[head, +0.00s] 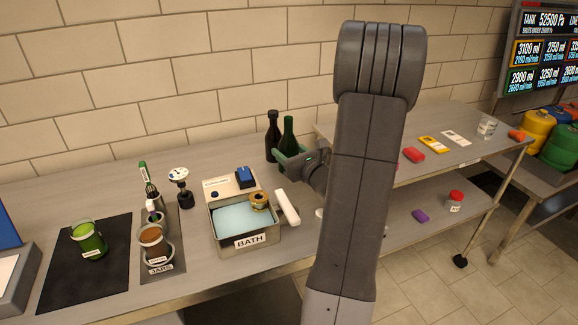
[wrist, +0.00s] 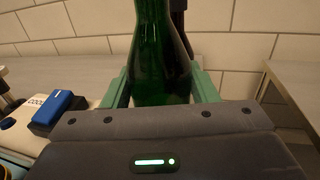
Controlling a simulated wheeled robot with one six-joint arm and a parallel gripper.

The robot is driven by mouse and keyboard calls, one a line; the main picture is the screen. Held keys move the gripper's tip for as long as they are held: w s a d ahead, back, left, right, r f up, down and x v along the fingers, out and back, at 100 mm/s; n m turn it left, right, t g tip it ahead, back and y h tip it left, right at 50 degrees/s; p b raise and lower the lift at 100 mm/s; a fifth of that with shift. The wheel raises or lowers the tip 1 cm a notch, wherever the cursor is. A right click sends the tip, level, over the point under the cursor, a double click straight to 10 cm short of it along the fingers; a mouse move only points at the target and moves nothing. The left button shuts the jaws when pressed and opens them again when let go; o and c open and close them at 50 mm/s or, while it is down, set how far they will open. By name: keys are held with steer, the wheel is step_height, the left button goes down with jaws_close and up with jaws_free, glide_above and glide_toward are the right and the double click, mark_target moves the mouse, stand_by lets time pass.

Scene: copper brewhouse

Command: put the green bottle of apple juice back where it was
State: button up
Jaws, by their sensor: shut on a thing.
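The green bottle (head: 289,134) is upright near the back of the steel bench, close to the tiled wall. My gripper (head: 286,160) is shut on its body from the right side. In the wrist view the green bottle (wrist: 160,60) fills the middle, between the two green fingers of my gripper (wrist: 162,88). A dark brown bottle (head: 272,136) stands just left of it, and part of it shows behind the green bottle in the wrist view (wrist: 180,20). The base of the green bottle is hidden by my gripper, so I cannot tell whether it touches the bench.
A water bath (head: 247,240) labelled BATH, with a blue switch block (head: 245,177) behind it, sits left of my gripper. A white bar (head: 287,207) lies at its right. Jars (head: 88,240) stand on mats further left. A steel cart (head: 470,158) is on the right.

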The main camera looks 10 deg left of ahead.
steer(key=shift+f, duration=2.05)
steer(key=shift+f+b, duration=0.2)
steer(key=shift+b, duration=0.25)
steer(key=o, duration=1.3)
steer(key=shift+r, duration=0.1)
steer(key=shift+r+p, duration=0.15)
steer(key=shift+p, duration=0.15)
steer(key=b+v, duration=0.1)
steer(key=v, duration=1.1)
steer(key=shift+s, duration=0.1)
